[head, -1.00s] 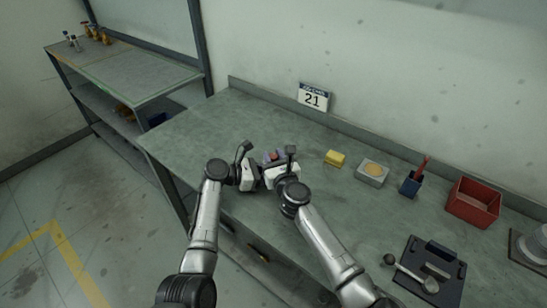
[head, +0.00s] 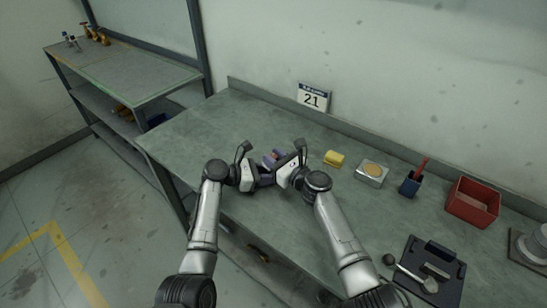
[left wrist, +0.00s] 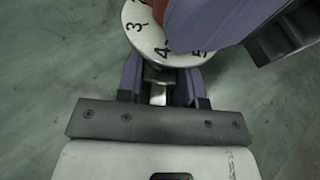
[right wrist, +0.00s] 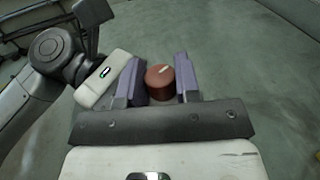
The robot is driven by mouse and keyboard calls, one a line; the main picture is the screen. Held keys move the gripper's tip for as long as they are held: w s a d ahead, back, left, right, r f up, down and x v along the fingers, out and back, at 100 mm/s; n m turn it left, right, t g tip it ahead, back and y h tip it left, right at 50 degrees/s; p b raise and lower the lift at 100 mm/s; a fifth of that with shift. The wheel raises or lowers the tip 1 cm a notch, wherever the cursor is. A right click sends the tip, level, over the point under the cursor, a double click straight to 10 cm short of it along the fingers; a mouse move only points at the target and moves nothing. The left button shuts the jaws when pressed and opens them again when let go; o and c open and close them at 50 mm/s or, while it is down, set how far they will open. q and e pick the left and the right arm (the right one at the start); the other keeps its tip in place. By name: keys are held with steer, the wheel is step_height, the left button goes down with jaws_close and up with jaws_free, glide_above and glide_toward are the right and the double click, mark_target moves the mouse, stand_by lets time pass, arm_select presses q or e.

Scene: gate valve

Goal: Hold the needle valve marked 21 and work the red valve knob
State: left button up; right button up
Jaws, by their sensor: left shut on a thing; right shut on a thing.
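The needle valve shows in the left wrist view as a white numbered dial (left wrist: 150,42) with 3, 4 and 5 readable and a metal stem below it. My left gripper (left wrist: 160,88) is shut on the valve's body, its purple fingers on either side, above the bench. The red valve knob (right wrist: 160,82), with a pale mark on top, sits between the purple fingers of my right gripper (right wrist: 161,86), which is shut on it. In the head view the right gripper (head: 275,161) meets the left from the right. The grippers hide most of the valve's body.
A sign marked 21 (head: 314,98) stands at the back of the workbench (head: 200,140). The bench's left part is clear.

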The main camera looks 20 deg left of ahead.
steer(key=o, duration=0.9)
steer(key=shift+s+d, duration=0.3)
steer(key=shift+d, duration=0.35)
steer(key=v, duration=1)
steer(key=shift+s+d, duration=0.15)
steer(key=shift+s, duration=0.1)
